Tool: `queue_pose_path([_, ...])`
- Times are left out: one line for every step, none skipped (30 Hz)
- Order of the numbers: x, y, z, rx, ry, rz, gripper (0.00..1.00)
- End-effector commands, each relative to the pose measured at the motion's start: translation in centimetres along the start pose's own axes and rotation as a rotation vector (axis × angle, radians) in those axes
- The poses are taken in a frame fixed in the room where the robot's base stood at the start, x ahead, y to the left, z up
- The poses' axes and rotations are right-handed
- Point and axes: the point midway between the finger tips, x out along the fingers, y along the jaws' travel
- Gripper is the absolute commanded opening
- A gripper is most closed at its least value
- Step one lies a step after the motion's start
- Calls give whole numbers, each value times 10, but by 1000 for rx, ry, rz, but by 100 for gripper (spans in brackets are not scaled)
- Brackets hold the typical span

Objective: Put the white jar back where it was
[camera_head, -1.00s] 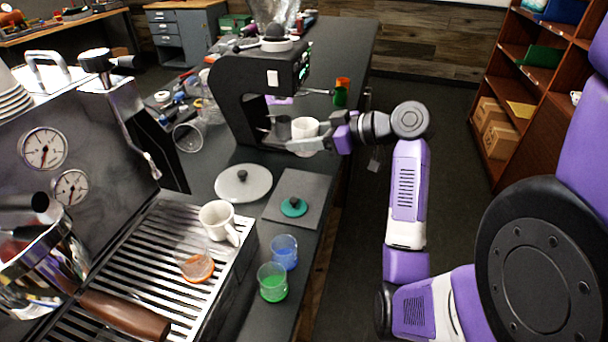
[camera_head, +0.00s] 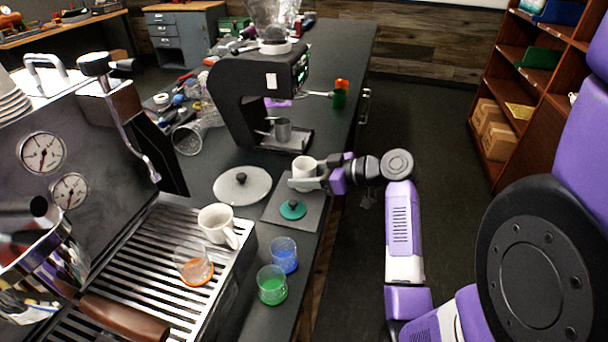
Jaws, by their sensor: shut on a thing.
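The white jar (camera_head: 303,170) is a small white cup-like vessel, upright, at the far part of the dark square mat (camera_head: 273,211). My gripper (camera_head: 308,182) is shut on it from the right. I cannot tell whether its base touches the mat. The green disc with a dark knob (camera_head: 292,209) lies on the mat just in front of the jar.
Blue (camera_head: 284,255) and green (camera_head: 271,285) glasses stand in front. A white mug (camera_head: 218,225) stands on the espresso machine's grate (camera_head: 160,262).

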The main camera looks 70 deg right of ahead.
Motion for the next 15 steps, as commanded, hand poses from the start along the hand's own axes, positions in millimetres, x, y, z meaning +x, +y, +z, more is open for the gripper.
queue_pose_path([0, 0, 0, -1, 1, 0, 2])
queue_pose_path([0, 0, 0, -1, 1, 0, 2])
queue_pose_path([1, 0, 1, -1, 1, 0, 2])
queue_pose_path([1, 0, 2, -1, 1, 0, 2])
queue_pose_path([2, 0, 3, -1, 1, 0, 2])
queue_pose_path([1, 0, 3, 0, 0, 0, 56])
queue_pose_path([1, 0, 3, 0, 0, 0, 62])
queue_pose_path([1, 0, 3, 0, 0, 0, 67])
queue_pose_path([1, 0, 3, 0, 0, 0, 74])
queue_pose_path([1, 0, 3, 0, 0, 0, 74])
queue_pose_path([1, 0, 3, 0, 0, 0, 74])
queue_pose_path([1, 0, 3, 0, 0, 0, 74])
queue_pose_path([1, 0, 3, 0, 0, 0, 74])
queue_pose_path([1, 0, 3, 0, 0, 0, 74])
queue_pose_path([1, 0, 3, 0, 0, 0, 74])
